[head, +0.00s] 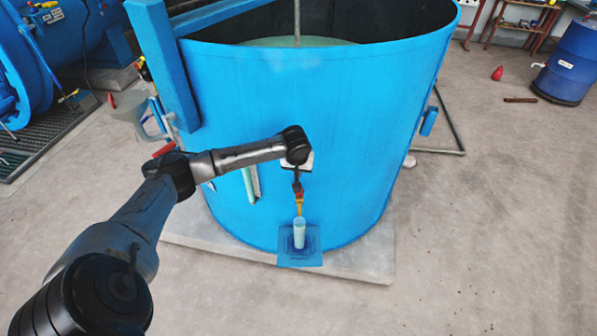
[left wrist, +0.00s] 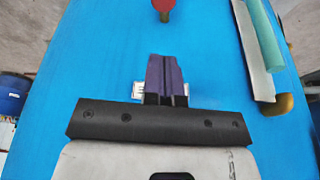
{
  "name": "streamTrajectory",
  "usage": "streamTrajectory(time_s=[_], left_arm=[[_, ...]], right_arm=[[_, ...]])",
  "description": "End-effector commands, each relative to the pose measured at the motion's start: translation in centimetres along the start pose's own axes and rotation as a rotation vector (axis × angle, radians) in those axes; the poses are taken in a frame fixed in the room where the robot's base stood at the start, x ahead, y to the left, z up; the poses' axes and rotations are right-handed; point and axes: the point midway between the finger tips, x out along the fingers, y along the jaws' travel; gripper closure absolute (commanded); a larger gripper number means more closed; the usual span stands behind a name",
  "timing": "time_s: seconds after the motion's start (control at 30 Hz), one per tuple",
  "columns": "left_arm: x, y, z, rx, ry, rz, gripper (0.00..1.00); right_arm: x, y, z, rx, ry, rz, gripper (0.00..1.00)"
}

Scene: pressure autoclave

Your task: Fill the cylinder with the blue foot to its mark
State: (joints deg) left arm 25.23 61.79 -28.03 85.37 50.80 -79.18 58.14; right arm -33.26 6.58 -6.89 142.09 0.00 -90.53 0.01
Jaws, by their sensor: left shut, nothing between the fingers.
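The cylinder (head: 299,234) is a slim, pale, translucent tube standing upright on a small blue shelf (head: 309,261) at the foot of the big blue tank (head: 260,110). Its foot blends with the shelf, and its mark and liquid level are too small to read. A brass-coloured tap (head: 299,200) is directly above its mouth. My left gripper (head: 297,180) is at the tank wall above the tap. In the left wrist view its fingers (left wrist: 167,80) are together and empty. A red knob (left wrist: 163,6) shows just beyond the fingertips, apart from them. My right gripper is not in view.
A pale green sight tube (head: 251,184) is on the tank wall left of my gripper. A funnel (head: 130,107) hangs further left. A concrete slab (head: 358,262) lies under the tank. A blue drum (head: 570,65) stands far right. The floor at right is mostly clear.

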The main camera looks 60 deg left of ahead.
Motion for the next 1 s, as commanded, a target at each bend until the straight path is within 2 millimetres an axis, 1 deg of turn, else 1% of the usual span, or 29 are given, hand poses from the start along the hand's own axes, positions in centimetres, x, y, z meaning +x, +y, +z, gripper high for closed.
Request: streamTrajectory(time_s=[0.03,0.2,0.37,0.5,0.73,1.0], left_arm=[[1.2,0.0,0.1,-0.002,-0.001,0.000,1.00],[4.5,0.0,0.1,-0.002,-0.002,-0.001,1.00],[7.2,0.0,0.0,-0.001,0.000,0.000,1.00],[8.9,0.0,0.6,0.001,-0.001,-0.001,1.00],[10.5,0.0,1.1,0.001,0.000,-0.001,1.00],[10.8,0.0,1.1,0.001,0.001,0.000,1.00]], right_arm=[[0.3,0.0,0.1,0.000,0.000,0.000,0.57],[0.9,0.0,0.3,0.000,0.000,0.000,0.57],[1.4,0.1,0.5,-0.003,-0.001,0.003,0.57],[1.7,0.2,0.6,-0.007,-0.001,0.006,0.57],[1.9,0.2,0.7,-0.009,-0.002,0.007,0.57],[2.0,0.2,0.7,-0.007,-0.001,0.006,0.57]])
